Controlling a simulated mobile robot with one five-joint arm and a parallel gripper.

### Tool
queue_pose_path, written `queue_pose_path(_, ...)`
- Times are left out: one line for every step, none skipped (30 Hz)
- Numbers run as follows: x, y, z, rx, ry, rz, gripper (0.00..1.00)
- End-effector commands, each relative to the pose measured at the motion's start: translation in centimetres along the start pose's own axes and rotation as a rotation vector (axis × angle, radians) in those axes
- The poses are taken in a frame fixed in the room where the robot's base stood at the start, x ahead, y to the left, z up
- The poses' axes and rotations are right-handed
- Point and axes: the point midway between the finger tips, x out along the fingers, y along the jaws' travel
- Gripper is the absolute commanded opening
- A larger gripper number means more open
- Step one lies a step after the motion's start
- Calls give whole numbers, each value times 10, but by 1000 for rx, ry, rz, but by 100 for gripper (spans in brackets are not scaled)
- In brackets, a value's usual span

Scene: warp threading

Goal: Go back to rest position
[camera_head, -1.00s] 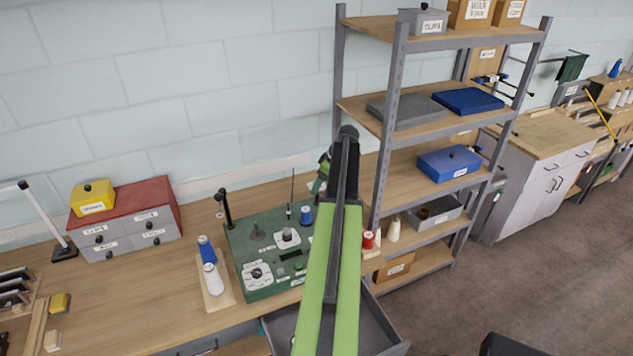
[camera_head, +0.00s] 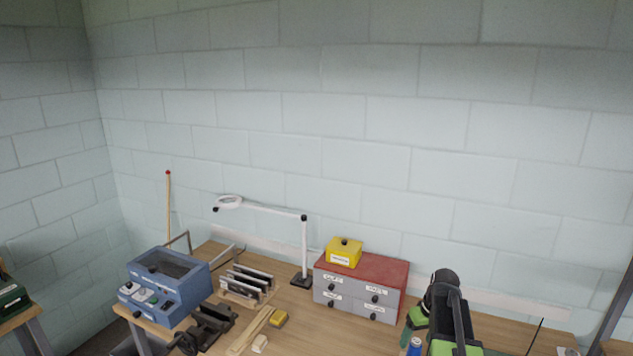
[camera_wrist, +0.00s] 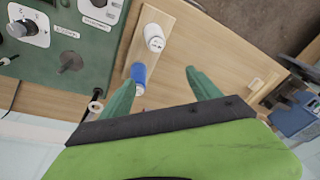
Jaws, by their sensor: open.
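My gripper (camera_wrist: 160,95) shows in the wrist view with its two green fingers spread apart and nothing between them. It is above the wooden bench (camera_wrist: 205,45), beside a wooden spool board. On that board stand a white spool (camera_wrist: 154,37) and a blue spool (camera_wrist: 138,74), the blue one close to the left finger. In the head view my arm is at the lower right; its gripper cannot be made out there. A blue spool top (camera_head: 415,345) shows just left of my arm.
A green panel with knobs (camera_wrist: 75,70) lies left in the wrist view. In the head view, a red-topped drawer box (camera_head: 360,285) carries a yellow box (camera_head: 344,252). A lamp (camera_head: 304,250), a slotted rack (camera_head: 247,284) and a blue machine (camera_head: 165,285) stand further left.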

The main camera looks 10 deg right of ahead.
Motion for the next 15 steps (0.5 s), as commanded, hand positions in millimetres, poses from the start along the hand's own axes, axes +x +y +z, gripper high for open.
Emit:
queue_pose_path(5,-48,0,-13,-19,3,72)
queue_pose_path(7,-71,0,-13,-30,8,72)
queue_pose_path(10,-99,1,-11,-42,14,72)
queue_pose_path(12,-118,2,-11,-50,19,72)
queue_pose_path(14,-137,3,-10,-57,25,72)
queue_pose_path(16,-160,6,-9,-65,32,72)
queue_pose_path(17,-176,9,-8,-71,38,72)
queue_pose_path(18,-192,12,-8,-76,44,72)
queue_pose_path(19,-212,16,-7,-81,51,72)
queue_pose_path(20,-226,20,-7,-84,57,72)
queue_pose_path(20,-239,24,-7,-87,64,72)
queue_pose_path(21,-256,29,-6,-91,71,72)
queue_pose_path(21,-269,34,-6,-93,76,72)
queue_pose_path(21,-281,39,-6,-95,83,72)
queue_pose_path(31,-289,44,-2,-98,90,72)
